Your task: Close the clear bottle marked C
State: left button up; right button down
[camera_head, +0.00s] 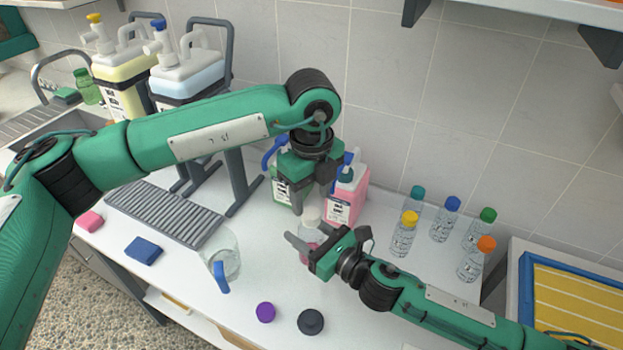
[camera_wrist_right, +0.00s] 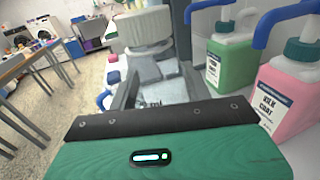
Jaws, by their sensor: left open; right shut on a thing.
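A small clear bottle (camera_head: 308,252) stands upright on the white counter, with a pinkish tint low down. A white cap (camera_head: 312,218) is at its top; in the right wrist view the white ribbed cap (camera_wrist_right: 145,30) shows large. I cannot tell how far it is seated, and no letter C is readable. My right gripper (camera_head: 312,243) is shut on the bottle's body from the front right. My left gripper (camera_head: 311,202) is open, pointing down just above and around the cap's height; I cannot tell if it touches the cap.
A pink pump jug (camera_head: 345,200) and a green one (camera_head: 281,190) stand close behind. A glass jug with blue handle (camera_head: 225,262) is at left. A purple cap (camera_head: 265,312) and a dark disc (camera_head: 311,321) lie in front. Several capped bottles (camera_head: 403,238) stand at right.

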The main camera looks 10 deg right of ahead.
aim_at(311, 213)
pick_arm(q)
jog(key=shift+f, duration=2)
jog(key=shift+c, duration=0.2)
